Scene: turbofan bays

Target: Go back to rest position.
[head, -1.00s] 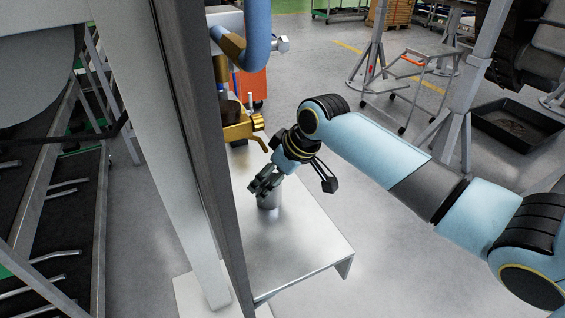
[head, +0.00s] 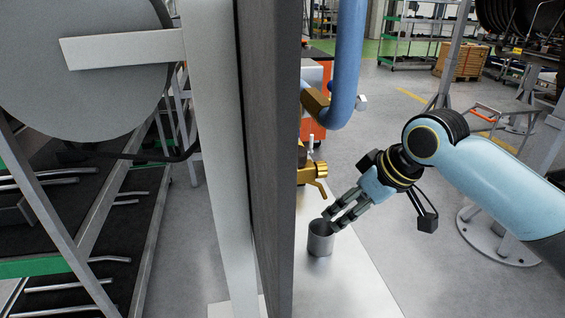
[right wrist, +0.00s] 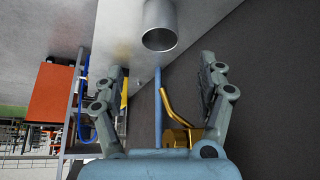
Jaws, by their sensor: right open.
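My right gripper (head: 335,215) is in the head view, its arm coming in from the right. It is open and empty. A metal cup (head: 320,240) stands upright on the pale table (head: 362,282), just below the fingertips. In the right wrist view the cup (right wrist: 160,26) shows ahead of the two spread fingers (right wrist: 160,85), apart from them. My left gripper is not in view.
A tall grey post (head: 268,150) stands close in front, hiding the table's left part. A gold fitting (head: 312,175) and a thick blue pipe (head: 346,70) are behind the cup. Racks (head: 100,215) fill the left. Open floor (head: 400,130) lies behind my right arm.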

